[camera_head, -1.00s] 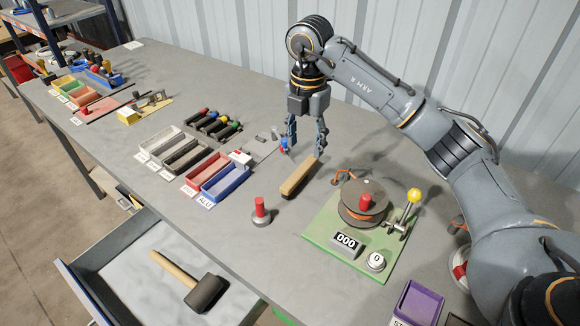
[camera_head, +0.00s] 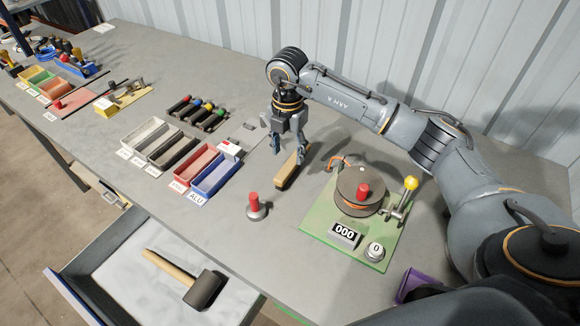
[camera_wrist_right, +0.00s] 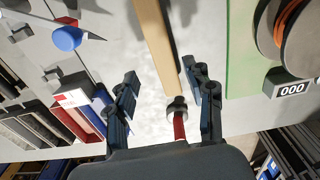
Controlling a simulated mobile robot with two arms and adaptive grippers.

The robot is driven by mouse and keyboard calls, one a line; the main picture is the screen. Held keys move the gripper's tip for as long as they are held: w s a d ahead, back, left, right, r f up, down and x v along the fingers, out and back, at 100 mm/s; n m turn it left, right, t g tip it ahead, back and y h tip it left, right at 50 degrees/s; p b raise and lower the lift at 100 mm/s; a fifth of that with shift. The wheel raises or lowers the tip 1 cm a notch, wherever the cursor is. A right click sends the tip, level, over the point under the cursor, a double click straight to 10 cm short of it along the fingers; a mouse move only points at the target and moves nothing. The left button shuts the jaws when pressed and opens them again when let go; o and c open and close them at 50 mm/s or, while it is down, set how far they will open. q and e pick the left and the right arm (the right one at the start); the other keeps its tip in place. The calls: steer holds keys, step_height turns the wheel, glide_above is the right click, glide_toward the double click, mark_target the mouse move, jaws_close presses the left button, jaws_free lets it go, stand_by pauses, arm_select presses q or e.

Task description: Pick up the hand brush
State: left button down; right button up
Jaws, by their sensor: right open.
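The hand brush (camera_head: 287,177) is a long light-wood piece lying on the grey bench, left of the green winding board. Its far part is partly hidden by my right gripper. My right gripper (camera_head: 290,152) is open and points down over the brush, with a finger on either side of it in the picture. In the right wrist view, the brush (camera_wrist_right: 162,42) runs from the top edge to between the open fingers (camera_wrist_right: 163,82), apart from both. The exact height above it is unclear. My left gripper is not in view.
A red-handled piece (camera_head: 254,207) stands just in front of the brush. The green board (camera_head: 318,220) with its reel is to the right. Coloured bins (camera_head: 215,177) stand to the left. An open drawer with a mallet (camera_head: 203,289) is below the bench front.

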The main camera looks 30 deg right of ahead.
mark_target(290, 164)
steer(key=f, duration=0.2)
steer(key=f+p, duration=0.1)
steer(key=shift+s+d+f, duration=0.2)
steer(key=shift+s+d, duration=0.05)
steer(key=shift+f, duration=0.3)
steer(key=shift+f, duration=0.2)
steer(key=shift+c, duration=0.4)
jaws_close()
